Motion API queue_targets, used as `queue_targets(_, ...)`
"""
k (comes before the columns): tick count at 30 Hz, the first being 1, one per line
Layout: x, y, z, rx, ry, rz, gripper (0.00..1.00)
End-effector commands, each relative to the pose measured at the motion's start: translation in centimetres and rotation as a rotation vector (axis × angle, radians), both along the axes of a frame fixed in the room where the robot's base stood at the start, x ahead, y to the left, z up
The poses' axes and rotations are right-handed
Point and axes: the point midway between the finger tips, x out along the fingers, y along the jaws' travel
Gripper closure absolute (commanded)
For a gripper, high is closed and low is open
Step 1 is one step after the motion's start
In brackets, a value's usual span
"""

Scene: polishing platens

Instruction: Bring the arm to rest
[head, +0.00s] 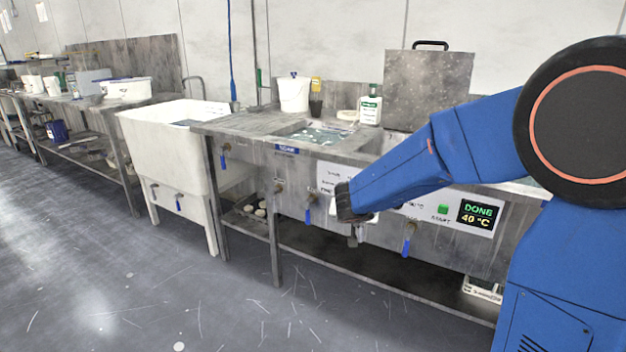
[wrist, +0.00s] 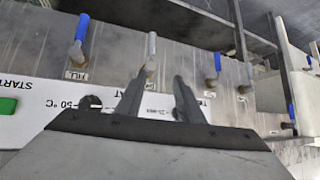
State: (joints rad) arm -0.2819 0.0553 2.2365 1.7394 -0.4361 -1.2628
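My blue arm reaches in from the right in the head view, bent down in front of the steel sink bench (head: 240,134). My gripper (head: 354,236) hangs at the front panel. In the wrist view my gripper (wrist: 159,88) shows two dark fingers with a clear gap. It is open, and nothing is between the fingers. A valve with a grey lever (wrist: 151,48) is just beyond the fingertips; I cannot tell whether they touch it. A blue-handled valve (wrist: 82,28) is to its left.
The control panel display (head: 476,214) reads DONE, 40 °C, beside a green button (head: 443,209). An upright lid (head: 428,90), a white bucket (head: 294,94) and a green-white bottle (head: 370,108) stand on the bench. A white tub (head: 170,150) is at left. The floor in front is clear.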

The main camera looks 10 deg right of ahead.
Motion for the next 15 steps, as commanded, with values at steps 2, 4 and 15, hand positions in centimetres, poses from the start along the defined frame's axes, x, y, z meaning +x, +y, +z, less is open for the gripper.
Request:
queue_targets(2, -0.5, 0.4, 2.6, 0.038, -0.059, 0.057, 0.66)
queue_targets(4, -1.2, 1.0, 4.7, 0.075, -0.104, 0.117, 0.66)
queue_targets(15, -9.8, 4.1, 11.3, 0.207, -0.153, 0.419, 0.66)
